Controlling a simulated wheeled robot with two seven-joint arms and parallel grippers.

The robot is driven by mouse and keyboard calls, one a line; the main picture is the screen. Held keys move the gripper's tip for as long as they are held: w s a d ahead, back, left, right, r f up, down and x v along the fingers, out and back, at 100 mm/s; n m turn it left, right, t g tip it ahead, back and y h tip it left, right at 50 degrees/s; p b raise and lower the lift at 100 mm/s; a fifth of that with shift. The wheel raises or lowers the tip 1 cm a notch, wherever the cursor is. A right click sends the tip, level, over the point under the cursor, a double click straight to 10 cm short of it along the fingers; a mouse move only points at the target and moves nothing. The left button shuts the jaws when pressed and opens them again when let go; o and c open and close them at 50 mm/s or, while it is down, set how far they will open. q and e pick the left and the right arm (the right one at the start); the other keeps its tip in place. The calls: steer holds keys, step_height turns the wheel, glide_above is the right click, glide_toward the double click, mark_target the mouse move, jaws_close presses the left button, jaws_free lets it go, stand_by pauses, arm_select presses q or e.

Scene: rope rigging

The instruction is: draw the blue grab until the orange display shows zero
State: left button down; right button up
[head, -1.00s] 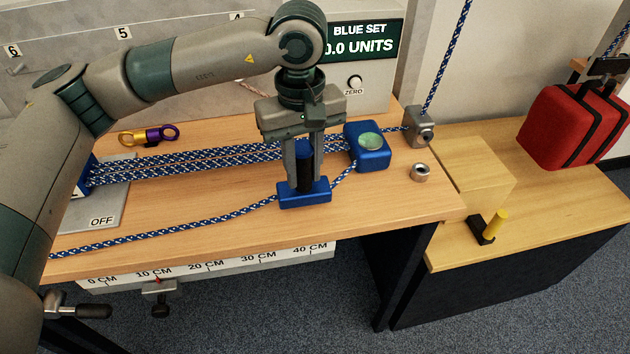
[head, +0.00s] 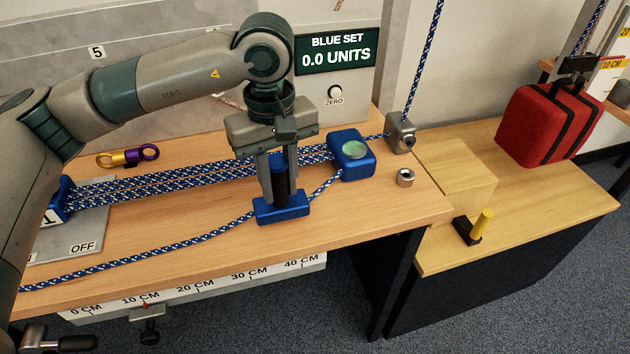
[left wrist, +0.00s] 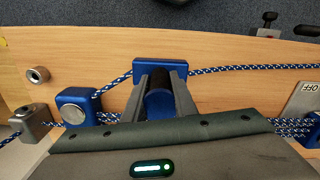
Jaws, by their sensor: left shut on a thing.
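The blue grab (head: 268,215) has a flat blue base and an upright black handle. It sits on the blue-and-white rope at the front of the wooden bench, and also shows in the left wrist view (left wrist: 160,63). My left gripper (head: 279,188) comes down from above, shut around the handle. The display (head: 336,52) at the back is dark green with pale lettering and reads "BLUE SET 0.0 UNITS". No orange display is visible. My right gripper is not in view.
A blue block (head: 352,165) stands right of the grab, with several rope runs leading left from it. A grey rope guide (head: 400,131) and metal ring (head: 405,177) are further right. A purple-and-gold link (head: 129,156) lies behind. A red bag (head: 545,125) sits on the side bench.

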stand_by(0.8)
arm_select(q)
steer(key=c, duration=1.5)
jaws_free()
steer(key=shift+o, duration=0.2)
